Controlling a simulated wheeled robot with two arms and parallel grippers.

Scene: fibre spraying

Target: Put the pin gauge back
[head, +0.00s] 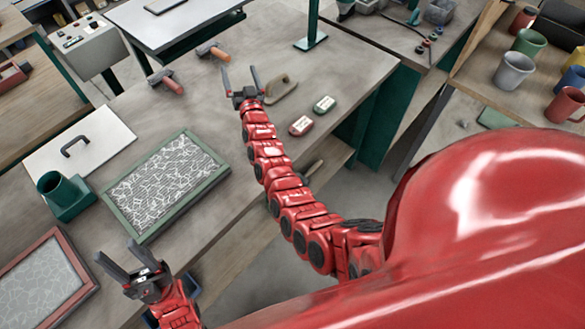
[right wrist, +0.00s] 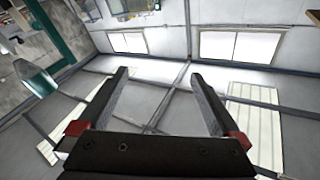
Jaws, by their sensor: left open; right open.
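No object in view is clearly recognisable as the pin gauge. Two tools with orange-red grips lie on the bench, one further left (head: 166,81) and one further back (head: 213,51). My right gripper (head: 240,72) is open over the bench, near a tan-handled tool (head: 283,87). In the right wrist view its jaws (right wrist: 160,90) are apart with nothing between them. My left gripper (head: 117,251) is open and empty at the lower left, between the green-framed tray and the red-framed tray.
A green-framed tray (head: 135,229) of fibres, a red-framed tray (head: 86,279), a green holder (head: 66,205) and a white board with a handle (head: 108,133) occupy the left bench. Small red (head: 302,125) and green (head: 324,104) labelled pieces lie right of my right arm. Mugs (head: 514,69) stand far right.

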